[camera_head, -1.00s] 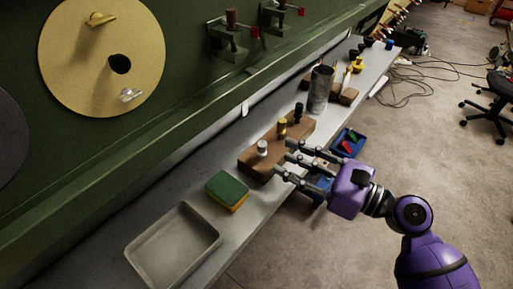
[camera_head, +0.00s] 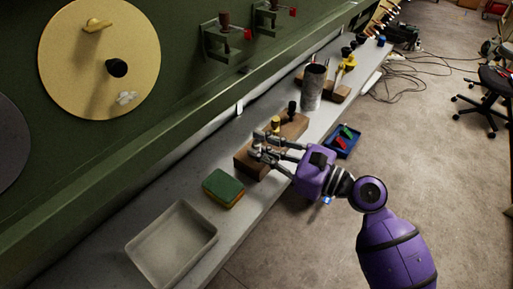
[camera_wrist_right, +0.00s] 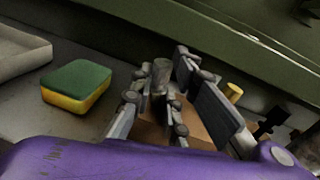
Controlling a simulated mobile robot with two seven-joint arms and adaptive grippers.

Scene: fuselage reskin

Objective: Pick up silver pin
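The silver pin (camera_wrist_right: 160,76) stands upright between the fingers of my right gripper in the right wrist view. My right gripper (camera_head: 262,146) is over the near-left end of a wooden block (camera_head: 250,167) in the head view. Its fingers are apart, one on each side of the pin, with no clear contact visible. In the head view the fingers largely hide the silver pin. A gold pin (camera_head: 276,124) and a black pin (camera_head: 292,107) stand farther along the same block. My left gripper is out of view.
A green and yellow sponge (camera_head: 223,188) and an empty grey tray (camera_head: 172,245) lie left of the block. A grey cylinder (camera_head: 313,88) stands behind it, and a blue bin (camera_head: 343,142) is to the right. The green wall panel (camera_head: 170,120) runs along the shelf's back.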

